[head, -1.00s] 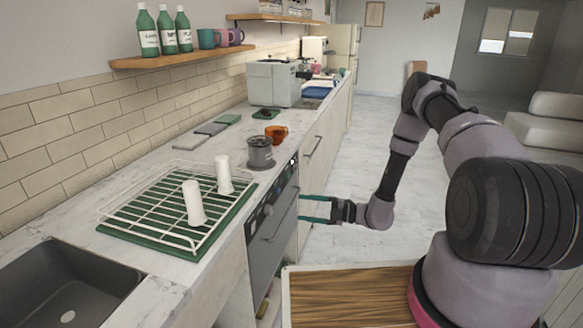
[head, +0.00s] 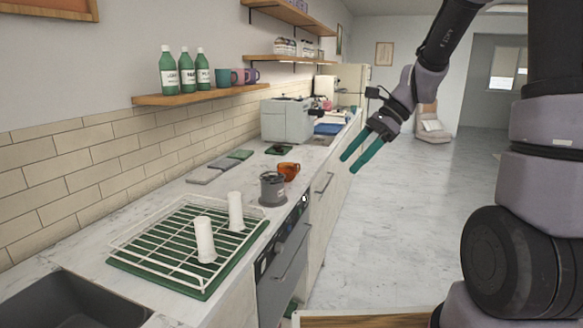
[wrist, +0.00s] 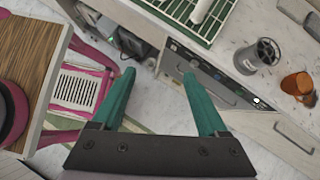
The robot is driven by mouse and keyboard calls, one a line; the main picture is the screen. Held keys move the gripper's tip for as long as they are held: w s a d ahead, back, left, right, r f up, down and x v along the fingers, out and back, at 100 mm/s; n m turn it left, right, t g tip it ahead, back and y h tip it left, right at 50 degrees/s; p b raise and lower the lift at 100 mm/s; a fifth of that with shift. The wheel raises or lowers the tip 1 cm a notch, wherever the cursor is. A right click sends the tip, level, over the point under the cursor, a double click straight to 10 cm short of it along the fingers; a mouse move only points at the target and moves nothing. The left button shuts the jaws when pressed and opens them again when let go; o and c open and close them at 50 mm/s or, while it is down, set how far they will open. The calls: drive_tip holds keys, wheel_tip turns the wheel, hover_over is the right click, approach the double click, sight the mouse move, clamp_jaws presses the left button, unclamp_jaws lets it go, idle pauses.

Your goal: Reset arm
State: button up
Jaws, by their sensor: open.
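My gripper (head: 352,162) is open and empty, with two teal fingers. In the head view it is raised in the air over the aisle, right of the counter front, with the fingers pointing down and left. In the wrist view the open fingers (wrist: 162,100) point toward the drawer fronts and floor, with nothing between them. The arm rises on the right side of the head view, folded upward.
The counter (head: 175,190) holds a dish rack (head: 150,240) with two white cups, a dark grey canister (head: 272,190), an orange mug (head: 289,170) and a grey machine (head: 287,120). A wooden-topped cart (wrist: 35,55) stands close by. The aisle floor (head: 400,220) is clear.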

drive_tip(key=s+d+r+n+t+h, duration=0.6)
drive_tip(key=s+d+r+n+t, duration=0.2)
drive_tip(key=s+r+n, duration=0.4)
drive_tip(key=shift+s+d+r, duration=0.55)
drive_tip(key=shift+d+r, duration=0.35)
idle(0.4)
